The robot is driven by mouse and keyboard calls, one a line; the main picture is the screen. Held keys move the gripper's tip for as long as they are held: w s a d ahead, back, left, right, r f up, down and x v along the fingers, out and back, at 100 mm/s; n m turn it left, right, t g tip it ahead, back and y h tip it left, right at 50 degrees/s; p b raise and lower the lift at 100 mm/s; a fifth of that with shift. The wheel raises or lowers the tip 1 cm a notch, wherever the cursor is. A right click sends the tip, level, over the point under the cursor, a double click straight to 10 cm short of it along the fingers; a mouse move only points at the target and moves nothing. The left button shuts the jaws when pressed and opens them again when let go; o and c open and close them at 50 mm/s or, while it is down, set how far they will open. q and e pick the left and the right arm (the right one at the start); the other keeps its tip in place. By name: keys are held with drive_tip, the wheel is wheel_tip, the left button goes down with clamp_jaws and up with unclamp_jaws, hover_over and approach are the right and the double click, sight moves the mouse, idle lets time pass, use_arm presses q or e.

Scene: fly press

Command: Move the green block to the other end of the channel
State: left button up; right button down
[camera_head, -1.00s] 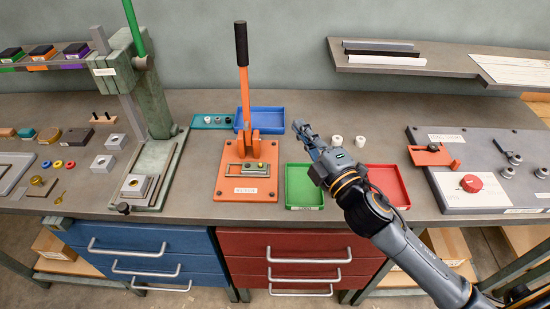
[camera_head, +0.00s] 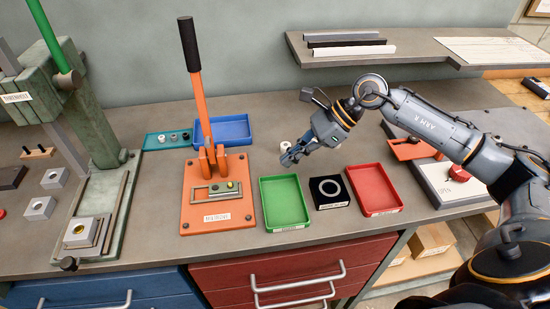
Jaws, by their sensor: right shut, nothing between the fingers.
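A short channel (camera_head: 200,198) with a pale frame lies on the orange base plate (camera_head: 191,215) of the lever press. A small green block (camera_head: 215,189) appears to sit in it near the middle, with a yellow round piece (camera_head: 231,185) near its right end. These parts are small, so the block's exact place is hard to tell. My right gripper (camera_head: 290,156) is shut and empty over the bench, right of the press and behind the green tray, well apart from the channel. My left gripper is out of view.
The orange press lever (camera_head: 196,100) stands upright behind the channel. A green tray (camera_head: 284,226), a black block with a ring (camera_head: 321,203) and a red tray (camera_head: 378,210) stand to the right. A blue tray (camera_head: 235,144) is behind. A taller green press (camera_head: 98,140) stands left.

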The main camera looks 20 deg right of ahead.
sight(229, 183)
drive_tip(key=p+x, duration=0.2)
drive_tip(key=x, duration=0.5)
drive_tip(key=shift+w+a, duration=0.1)
drive_tip(key=shift+a, duration=0.2)
drive_tip(key=a+p, duration=0.1)
drive_tip(key=w+a+p, duration=0.1)
drive_tip(key=a, duration=0.1)
drive_tip(key=shift+a+f, duration=0.15)
drive_tip(key=shift+f, duration=0.05)
drive_tip(key=shift+w+a+f, duration=0.1)
drive_tip(key=shift+a+f, duration=0.05)
drive_tip(key=shift+a, duration=0.35)
drive_tip(key=shift+w+a+f, duration=0.1)
drive_tip(key=shift+a, duration=0.2)
drive_tip(key=a+b, duration=0.1)
drive_tip(key=w+a+b, duration=0.1)
drive_tip(key=a, duration=0.1)
drive_tip(key=shift+a+b, duration=0.2)
drive_tip(key=shift+b, duration=0.1)
drive_tip(key=shift+a, duration=0.15)
